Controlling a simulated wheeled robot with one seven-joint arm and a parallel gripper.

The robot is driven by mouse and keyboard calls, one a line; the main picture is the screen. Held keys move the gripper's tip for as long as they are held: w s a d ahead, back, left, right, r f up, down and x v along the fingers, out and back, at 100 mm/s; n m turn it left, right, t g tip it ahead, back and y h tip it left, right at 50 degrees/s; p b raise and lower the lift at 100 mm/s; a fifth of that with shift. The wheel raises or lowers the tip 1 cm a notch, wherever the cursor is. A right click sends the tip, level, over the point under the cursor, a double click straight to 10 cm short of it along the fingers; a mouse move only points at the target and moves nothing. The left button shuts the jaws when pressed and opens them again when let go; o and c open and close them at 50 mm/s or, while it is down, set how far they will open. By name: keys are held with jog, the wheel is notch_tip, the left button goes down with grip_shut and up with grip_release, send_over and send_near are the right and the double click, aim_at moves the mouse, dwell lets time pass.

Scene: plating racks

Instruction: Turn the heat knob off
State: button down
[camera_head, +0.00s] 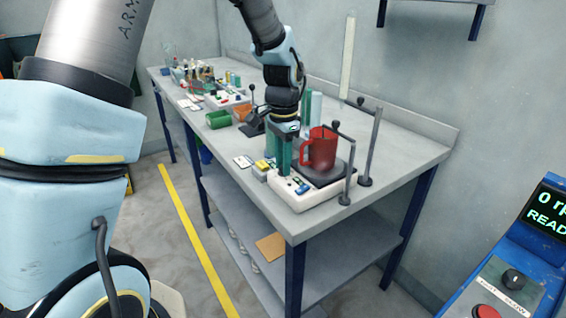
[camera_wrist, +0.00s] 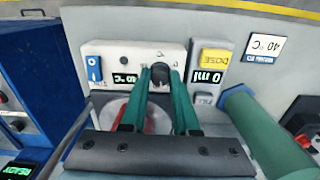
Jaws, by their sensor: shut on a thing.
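The heat knob (camera_wrist: 160,73) is a dark round knob on the white front panel of the hotplate (camera_wrist: 112,52). My gripper (camera_wrist: 160,76) has one green finger on each side of it and is shut on it. A small display (camera_wrist: 124,78) beside the knob shows green digits that appear to read 40 °C, upside down. In the head view my gripper (camera_head: 284,170) points down at the front of the white hotplate (camera_head: 306,203). The knob cannot be made out there.
A blue switch (camera_wrist: 94,68) sits on the same panel. A yellow dose button (camera_wrist: 214,57) and a 40 °C card (camera_wrist: 264,46) lie beside it. A blue console (camera_head: 520,270) stands at right.

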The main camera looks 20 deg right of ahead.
jog(key=n, duration=0.5)
jog(key=shift+n, duration=0.3)
jog(key=n, duration=0.5)
jog(key=shift+p, duration=0.3)
jog(key=n+p, duration=0.1)
jog(key=n, duration=0.4)
jog(key=shift+r+n+p, duration=0.1)
jog(key=shift+n+p, duration=0.2)
jog(key=shift+n, duration=0.1)
jog(key=n+p, duration=0.2)
jog(key=n, duration=0.2)
jog(key=shift+n, duration=0.4)
jog(key=c, duration=0.7)
grip_release()
jog(key=shift+o, duration=0.2)
jog(key=shift+d, duration=0.1)
